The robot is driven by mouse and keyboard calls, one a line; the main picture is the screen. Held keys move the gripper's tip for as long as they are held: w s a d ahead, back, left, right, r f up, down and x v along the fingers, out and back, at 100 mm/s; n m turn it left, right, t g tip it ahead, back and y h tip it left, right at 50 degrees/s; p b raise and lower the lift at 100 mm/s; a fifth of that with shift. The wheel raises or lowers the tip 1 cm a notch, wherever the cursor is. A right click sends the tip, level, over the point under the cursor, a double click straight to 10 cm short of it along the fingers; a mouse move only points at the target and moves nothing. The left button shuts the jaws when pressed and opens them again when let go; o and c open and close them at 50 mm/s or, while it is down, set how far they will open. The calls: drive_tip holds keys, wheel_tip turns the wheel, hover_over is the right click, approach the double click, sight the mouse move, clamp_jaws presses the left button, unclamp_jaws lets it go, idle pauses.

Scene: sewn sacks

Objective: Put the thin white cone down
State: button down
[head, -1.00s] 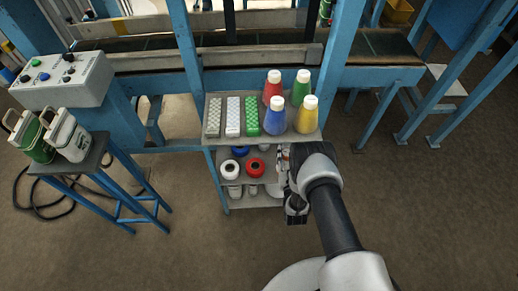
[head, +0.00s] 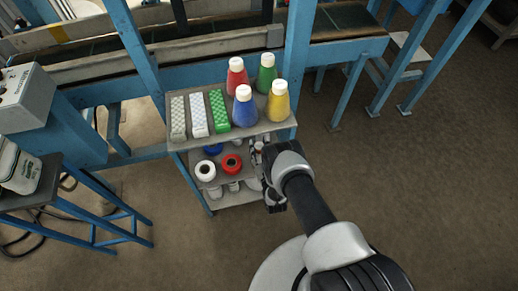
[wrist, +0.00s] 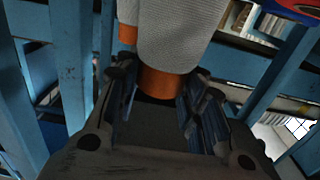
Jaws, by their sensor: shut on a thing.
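The thin white cone (wrist: 178,35) is a white, ribbed thread cone with an orange end, seen close up in the wrist view. My gripper (wrist: 160,85) is shut on it, with a dark finger on each side of the orange end. Part of another white and orange piece (wrist: 128,30) shows just behind it at the left; most of it is hidden. In the head view my gripper (head: 272,190) is at the right side of the shelf cart, near its middle shelf. My wrist hides most of the held cone there.
The grey cart's top shelf (head: 255,132) carries red, green, blue and yellow cones and three blocks. A red-ringed spool (head: 232,164) and others lie on the shelf below. A blue-legged stand (head: 90,215) is at left.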

drive_tip(key=shift+f, duration=0.2)
drive_tip(key=c, duration=1)
unclamp_jaws()
drive_tip(key=shift+r, duration=0.1)
drive_tip(key=p+v, duration=0.3)
drive_tip(key=v, duration=0.9)
